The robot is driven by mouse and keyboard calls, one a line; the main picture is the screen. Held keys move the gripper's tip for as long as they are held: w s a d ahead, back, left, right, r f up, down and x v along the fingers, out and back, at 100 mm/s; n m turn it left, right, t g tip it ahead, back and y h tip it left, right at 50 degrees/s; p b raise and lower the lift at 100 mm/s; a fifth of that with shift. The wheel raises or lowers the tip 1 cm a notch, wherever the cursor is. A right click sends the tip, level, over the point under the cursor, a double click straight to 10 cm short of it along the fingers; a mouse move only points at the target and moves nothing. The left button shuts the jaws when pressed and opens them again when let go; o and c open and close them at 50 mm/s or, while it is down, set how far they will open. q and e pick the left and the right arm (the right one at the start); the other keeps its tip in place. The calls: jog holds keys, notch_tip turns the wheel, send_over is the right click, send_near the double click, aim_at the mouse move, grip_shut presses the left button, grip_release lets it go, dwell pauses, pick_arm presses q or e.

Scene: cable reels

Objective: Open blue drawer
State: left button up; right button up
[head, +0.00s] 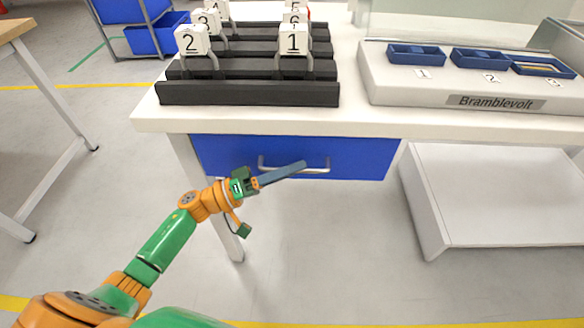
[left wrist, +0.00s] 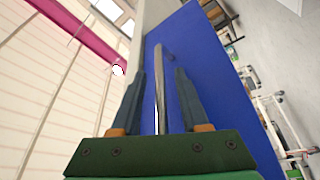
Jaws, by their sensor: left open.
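The blue drawer (head: 350,160) is under the white table's top and looks closed in the head view. A silver bar handle (head: 318,169) runs across its front. My left gripper (head: 303,165) reaches in from the left at the handle's height, with its fingers overlapping the handle in the picture. In the left wrist view the blue drawer (left wrist: 205,60) fills the middle. The handle (left wrist: 160,75) shows between the two dark fingers of my open left gripper (left wrist: 166,75). I cannot tell whether the fingers touch it. My right gripper is not in view.
Above the drawer, the white table (head: 260,120) carries black racks (head: 250,94) with numbered tags and a grey Bramblevolt panel (head: 450,92) with blue trays (head: 417,54). A white shelf unit (head: 490,195) stands right of the drawer. The floor before the drawer is clear.

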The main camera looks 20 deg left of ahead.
pick_arm(q)
grip_shut()
dwell(1.3)
